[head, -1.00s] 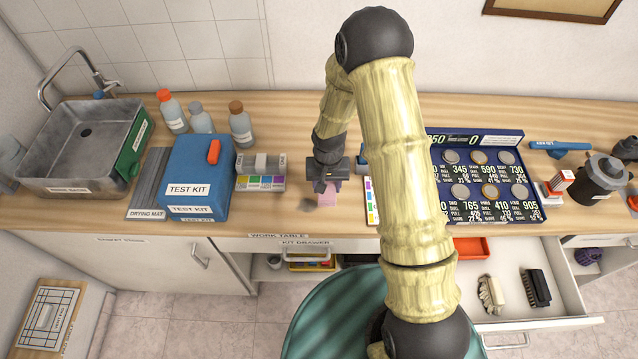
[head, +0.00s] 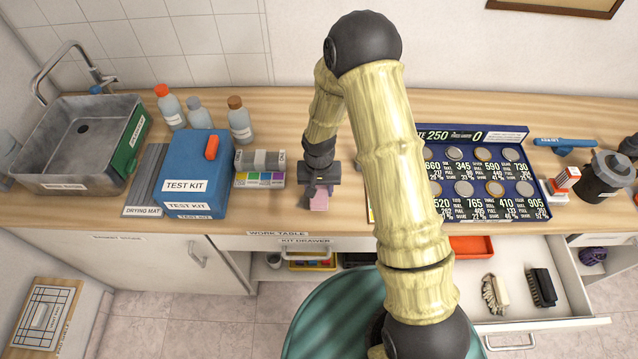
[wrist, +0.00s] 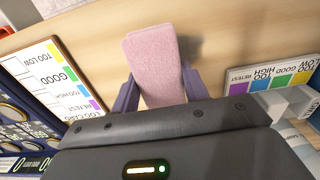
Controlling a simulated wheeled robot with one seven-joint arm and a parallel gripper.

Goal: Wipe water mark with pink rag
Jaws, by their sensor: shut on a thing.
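The pink rag (head: 320,201) is held between the fingers of my gripper (head: 314,196), low over the work table. In the wrist view the rag (wrist: 152,52) shows folded between the two dark fingers of my gripper (wrist: 157,88). Its lower end looks at or very near the wood, but I cannot tell contact for sure. A dim grey patch lies on the wood beside the rag in the wrist view; I cannot tell whether it is the water mark or a shadow. In the head view my gripper covers this spot, and no clear mark shows.
The blue test kit (head: 190,178) and a colour-block comparator (head: 259,179) stand to the left. A log card (wrist: 52,80) and the blue coin-like display tray (head: 475,175) lie to the right. The open drawer (head: 510,255) projects in front. Bare wood surrounds my gripper.

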